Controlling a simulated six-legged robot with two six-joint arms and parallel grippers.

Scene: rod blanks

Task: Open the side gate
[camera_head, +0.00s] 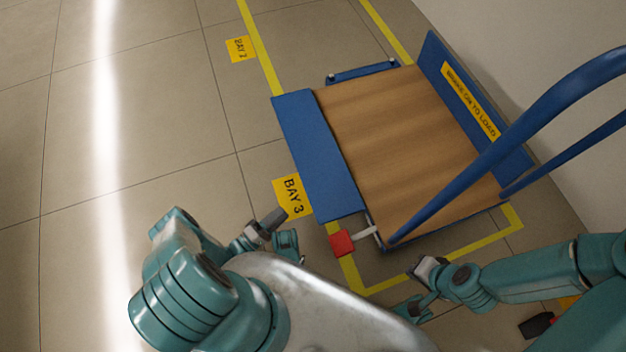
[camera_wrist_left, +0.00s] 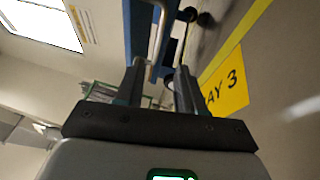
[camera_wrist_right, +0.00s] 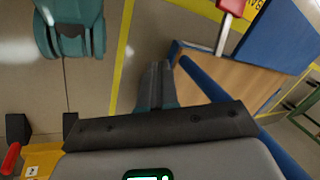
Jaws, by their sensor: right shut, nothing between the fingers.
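The blue side gate (camera_head: 318,155) runs along the left edge of the cart's wooden deck (camera_head: 400,135). It slopes outward from the deck, unlike the upright far panel. A red-ended lever (camera_head: 341,243) sticks out near its lower corner; its red end also shows in the right wrist view (camera_wrist_right: 232,7). My left gripper (camera_head: 275,228) is left of that lever, apart from the gate. Its fingers are parted in the left wrist view (camera_wrist_left: 158,85), with a metal bar visible beyond them. My right gripper (camera_head: 428,268) is shut and empty, below the cart's near corner.
The far panel (camera_head: 470,100) carries a yellow label and stands near the wall. A blue push handle (camera_head: 500,145) arches over the deck's right side. Yellow floor lines and a BAY 3 sign (camera_head: 291,196) surround the cart. The floor on the left is clear.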

